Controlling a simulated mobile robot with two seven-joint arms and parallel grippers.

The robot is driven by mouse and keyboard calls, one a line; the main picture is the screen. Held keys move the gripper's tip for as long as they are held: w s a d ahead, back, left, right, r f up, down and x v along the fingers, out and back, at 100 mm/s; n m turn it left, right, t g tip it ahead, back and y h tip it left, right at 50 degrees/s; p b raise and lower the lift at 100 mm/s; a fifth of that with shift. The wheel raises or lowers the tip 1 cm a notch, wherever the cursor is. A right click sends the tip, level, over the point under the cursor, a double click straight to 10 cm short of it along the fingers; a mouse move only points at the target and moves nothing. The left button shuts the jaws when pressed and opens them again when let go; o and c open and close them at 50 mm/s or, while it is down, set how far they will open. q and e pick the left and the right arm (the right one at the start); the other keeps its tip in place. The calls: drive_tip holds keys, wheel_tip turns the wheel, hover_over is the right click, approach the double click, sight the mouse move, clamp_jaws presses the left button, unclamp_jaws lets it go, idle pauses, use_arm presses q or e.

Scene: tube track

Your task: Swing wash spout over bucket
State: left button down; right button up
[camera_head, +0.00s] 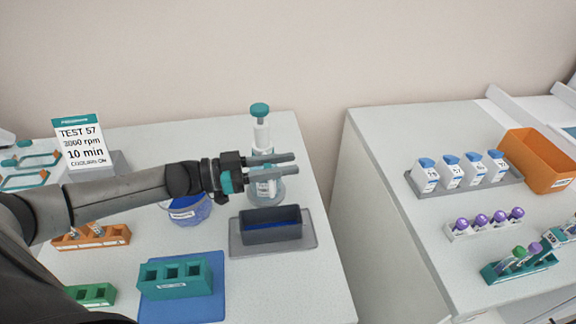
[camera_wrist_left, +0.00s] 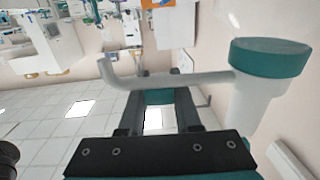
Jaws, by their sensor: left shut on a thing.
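The wash bottle stands upright at the back of the left bench, with a teal cap (camera_head: 260,109) on a white neck. In the left wrist view the cap (camera_wrist_left: 270,58) is at the right, and the pale wash spout (camera_wrist_left: 205,78) runs left from it to an upturned tip. My left gripper (camera_head: 295,164) is in front of the bottle, shut on the spout; its fingers (camera_wrist_left: 160,90) show in the wrist view. A round blue labelled container (camera_head: 186,212), which looks like the bucket, is partly hidden below my arm. The spout is hard to make out in the head view. My right gripper is not in view.
A dark blue rectangular box (camera_head: 272,232) sits on a grey tray right of the bucket. A teal rack (camera_head: 176,282) is on a blue mat, with orange and green racks to its left. A sign (camera_head: 82,145) stands behind my arm. A gap separates the right bench.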

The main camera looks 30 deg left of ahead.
use_arm(q)
drive_tip(key=shift+s+a+m+g+h+b, duration=0.1)
drive_tip(key=shift+s+m+g+h+b, duration=0.2)
drive_tip(key=shift+m+g, duration=0.1)
drive_tip(key=c, duration=0.6)
unclamp_jaws()
drive_tip(key=shift+r, duration=0.1)
wheel_tip(320, 180, up, 20)
drive_tip(key=p, duration=0.3)
drive_tip(key=shift+p, duration=0.35)
